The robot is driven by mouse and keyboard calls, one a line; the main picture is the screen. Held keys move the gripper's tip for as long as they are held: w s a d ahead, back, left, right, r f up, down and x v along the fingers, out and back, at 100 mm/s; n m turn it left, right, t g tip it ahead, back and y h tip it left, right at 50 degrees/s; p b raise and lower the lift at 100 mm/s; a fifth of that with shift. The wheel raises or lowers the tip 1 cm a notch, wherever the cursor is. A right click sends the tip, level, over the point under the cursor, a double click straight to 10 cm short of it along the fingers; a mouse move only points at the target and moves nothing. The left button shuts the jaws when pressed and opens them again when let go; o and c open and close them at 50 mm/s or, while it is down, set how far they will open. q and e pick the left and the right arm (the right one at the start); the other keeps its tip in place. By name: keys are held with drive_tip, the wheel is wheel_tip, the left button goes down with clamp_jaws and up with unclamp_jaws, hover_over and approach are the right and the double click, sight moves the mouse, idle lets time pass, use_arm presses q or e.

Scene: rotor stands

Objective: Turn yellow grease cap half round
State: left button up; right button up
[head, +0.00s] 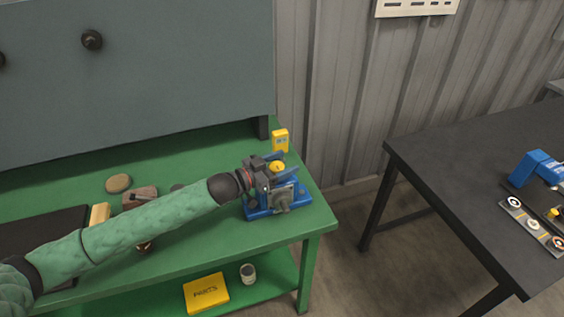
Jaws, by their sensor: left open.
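A yellow grease cap (277,167) sits on top of a blue rotor stand (305,199) near the right end of the green bench. My left gripper (280,165) reaches in from the left at the height of the cap. Its jaws are open, with blue fingers on the far and near sides of the cap. I cannot tell whether either finger touches the cap. The gripper body hides part of the stand. My right gripper is not in view.
A yellow box-shaped device (280,140) stands behind the stand. The green bench (222,150) holds several small items to the left. A black table (460,165) with blue parts is at the right, across a floor gap. A yellow box (206,292) lies on the lower shelf.

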use_arm(q)
drive_tip(key=shift+c, duration=0.4)
drive_tip(key=c, duration=0.9)
drive_tip(key=shift+s+r+m+g+h, duration=0.1)
drive_tip(key=shift+m+g+h, duration=0.5)
drive_tip(key=shift+m+g, duration=0.45)
